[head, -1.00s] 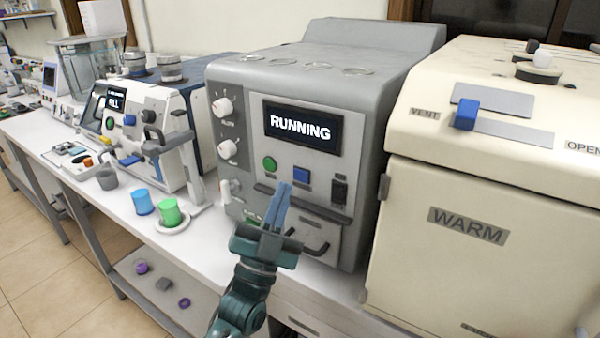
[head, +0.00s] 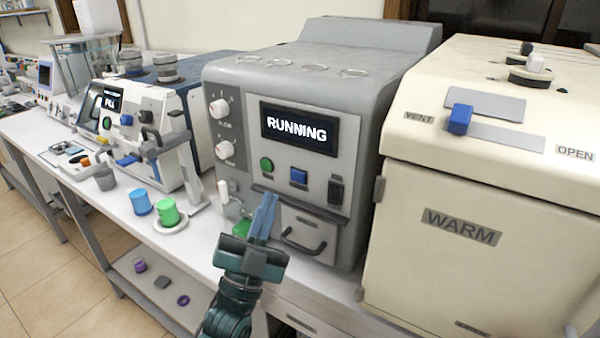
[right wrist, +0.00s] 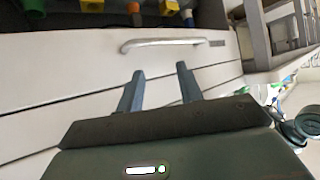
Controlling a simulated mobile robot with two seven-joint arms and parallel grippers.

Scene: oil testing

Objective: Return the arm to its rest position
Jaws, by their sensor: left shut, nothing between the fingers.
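My left gripper (head: 264,217) shows in the head view, with its blue fingers together and empty. It is in front of the lower part of the grey machine (head: 300,90), whose screen (head: 299,129) reads RUNNING. The fingers hide part of that machine's lower left front. My right gripper (right wrist: 160,88) shows in the right wrist view, its two fingers apart with nothing between them. It faces a white drawer front (right wrist: 70,60) with a metal handle (right wrist: 160,42).
The cream machine labelled WARM (head: 462,226) stands close at the right. A blue cup (head: 140,202) and a green cup (head: 167,212) stand on the white bench (head: 110,215) at the left. A lower shelf (head: 150,300) holds small purple and grey parts.

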